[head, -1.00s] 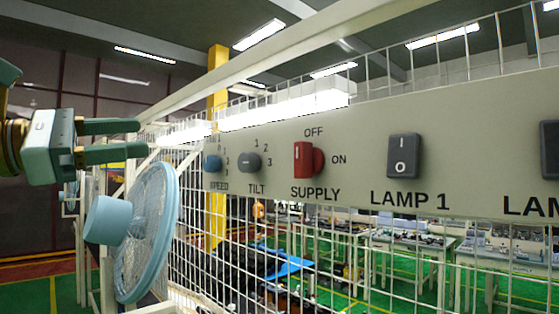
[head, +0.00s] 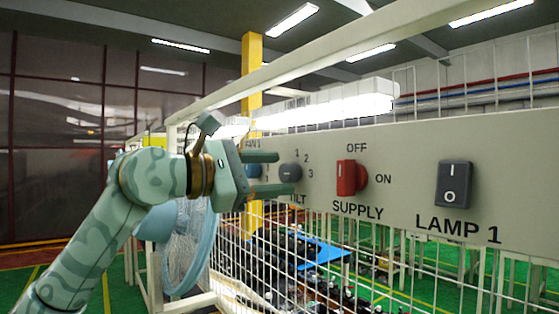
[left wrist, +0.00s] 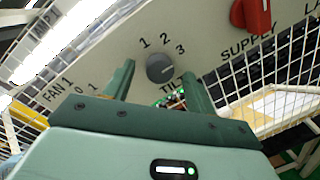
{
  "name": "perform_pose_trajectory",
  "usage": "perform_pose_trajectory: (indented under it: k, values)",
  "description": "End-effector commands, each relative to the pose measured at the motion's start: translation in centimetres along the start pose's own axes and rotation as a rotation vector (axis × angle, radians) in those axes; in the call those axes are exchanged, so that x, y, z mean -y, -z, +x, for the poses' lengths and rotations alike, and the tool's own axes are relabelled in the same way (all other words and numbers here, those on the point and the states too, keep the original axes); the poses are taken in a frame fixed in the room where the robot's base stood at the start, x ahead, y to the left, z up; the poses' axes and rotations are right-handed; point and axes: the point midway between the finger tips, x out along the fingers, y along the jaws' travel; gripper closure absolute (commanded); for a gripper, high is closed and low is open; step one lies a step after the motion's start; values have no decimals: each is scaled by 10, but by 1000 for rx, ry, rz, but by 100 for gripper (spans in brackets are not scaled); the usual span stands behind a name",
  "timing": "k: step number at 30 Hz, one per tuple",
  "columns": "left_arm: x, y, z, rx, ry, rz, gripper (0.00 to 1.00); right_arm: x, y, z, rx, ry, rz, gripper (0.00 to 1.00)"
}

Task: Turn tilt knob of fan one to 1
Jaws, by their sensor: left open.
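The grey tilt knob (head: 290,172) sits on the beige panel (head: 405,165) above the word TILT, with 1, 2 and 3 around it. It also shows in the left wrist view (left wrist: 160,68). Its pointer direction is too small to tell. My left gripper (head: 285,173) is open, with one finger above the knob and one below in the head view. In the left wrist view the knob appears between the fingertips (left wrist: 159,70). I cannot tell whether they touch it. Fan one (head: 187,250) is partly hidden behind my left arm. My right gripper is not in view.
The red supply switch (head: 348,178) and the dark lamp 1 switch (head: 454,184) are to the right. A white wire mesh (head: 330,240) hangs below the panel.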

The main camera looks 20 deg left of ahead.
Motion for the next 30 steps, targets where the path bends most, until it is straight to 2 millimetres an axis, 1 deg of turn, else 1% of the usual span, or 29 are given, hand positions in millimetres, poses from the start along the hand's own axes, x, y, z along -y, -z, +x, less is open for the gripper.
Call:
perform_pose_trajectory:
  k: [1,3,6,14,15,17,18,19,25,30]
  values:
    - [-1,-1,7,0,1,-2,44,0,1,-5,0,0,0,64]
    - [-1,0,13,-1,1,-2,44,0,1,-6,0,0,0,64]
    - [0,0,18,-1,1,-1,44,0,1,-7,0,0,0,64]
    - [0,1,18,-1,0,0,44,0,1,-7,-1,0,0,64]
    - [0,1,18,-1,0,0,55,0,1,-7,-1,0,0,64]
    - [0,1,18,-1,0,0,72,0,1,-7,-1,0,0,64]
    - [0,1,18,-1,0,-1,83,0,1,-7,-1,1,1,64]
    - [0,1,18,-1,0,-1,89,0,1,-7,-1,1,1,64]
    - [1,1,18,-1,0,-6,89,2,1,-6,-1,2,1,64]
    - [1,2,18,2,-3,-43,89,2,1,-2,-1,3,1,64]
